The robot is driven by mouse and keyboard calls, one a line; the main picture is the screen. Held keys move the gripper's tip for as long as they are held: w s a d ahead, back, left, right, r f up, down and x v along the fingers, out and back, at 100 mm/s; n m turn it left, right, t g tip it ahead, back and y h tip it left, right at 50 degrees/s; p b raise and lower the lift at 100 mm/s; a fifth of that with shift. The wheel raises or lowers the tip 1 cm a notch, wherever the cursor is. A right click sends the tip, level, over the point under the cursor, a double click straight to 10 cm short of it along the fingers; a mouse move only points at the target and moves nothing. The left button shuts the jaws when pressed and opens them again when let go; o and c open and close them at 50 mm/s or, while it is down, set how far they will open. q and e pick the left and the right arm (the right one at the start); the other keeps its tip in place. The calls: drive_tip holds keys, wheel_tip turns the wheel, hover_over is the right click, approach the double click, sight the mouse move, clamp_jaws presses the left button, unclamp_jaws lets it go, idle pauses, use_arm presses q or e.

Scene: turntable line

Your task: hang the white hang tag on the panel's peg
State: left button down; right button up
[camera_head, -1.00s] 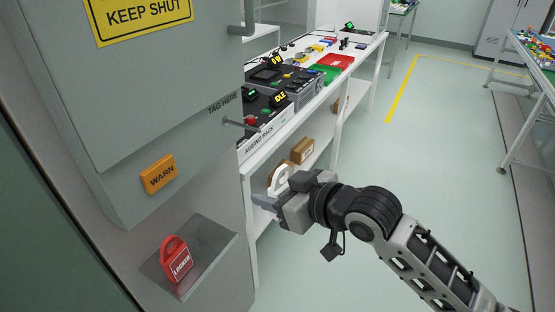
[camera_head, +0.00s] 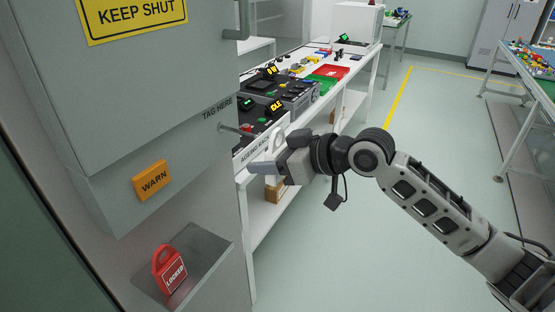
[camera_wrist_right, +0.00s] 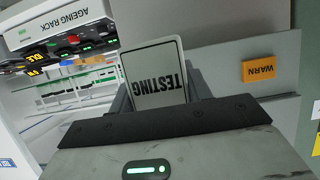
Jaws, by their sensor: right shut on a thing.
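The white hang tag (camera_wrist_right: 153,70) stands between the fingers of my right gripper in the wrist view, with "TESTING" upside down. My right gripper (camera_head: 264,168) is shut on it. The panel's peg (camera_head: 234,129) sticks out to the right from the grey cabinet panel, below the words "TAG HERE". The gripper is below and to the right of the peg, apart from it in the picture. I cannot make out the peg in the wrist view. My left gripper is not in view.
The grey cabinet (camera_head: 150,100) fills the left, with an orange WARN plate (camera_head: 153,180). A red LOCKED tag (camera_head: 169,269) rests on a ledge below. The ageing rack bench (camera_head: 258,228) with devices stands behind my gripper. Open floor lies to the right.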

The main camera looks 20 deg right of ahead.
drive_tip(key=shift+w+a+f+b, duration=0.15)
drive_tip(key=shift+w+a+b, duration=0.2)
drive_tip(key=shift+w+a, duration=0.65)
drive_tip(key=shift+w+a+f+b, duration=0.1)
drive_tip(key=shift+w+a+b, duration=0.2)
drive_tip(key=shift+w+a, duration=0.7)
drive_tip(key=shift+w+a+f+p, duration=0.1)
drive_tip(key=shift+w+f+p, duration=0.05)
drive_tip(key=shift+w+p, duration=0.15)
drive_tip(key=shift+w+a+f+p, duration=0.1)
drive_tip(key=shift+w+f+p, duration=0.05)
drive_tip(key=shift+w, duration=0.25)
drive_tip(key=shift+f, duration=0.1)
drive_tip(key=o, duration=1)
drive_tip(key=shift+o, duration=0.2)
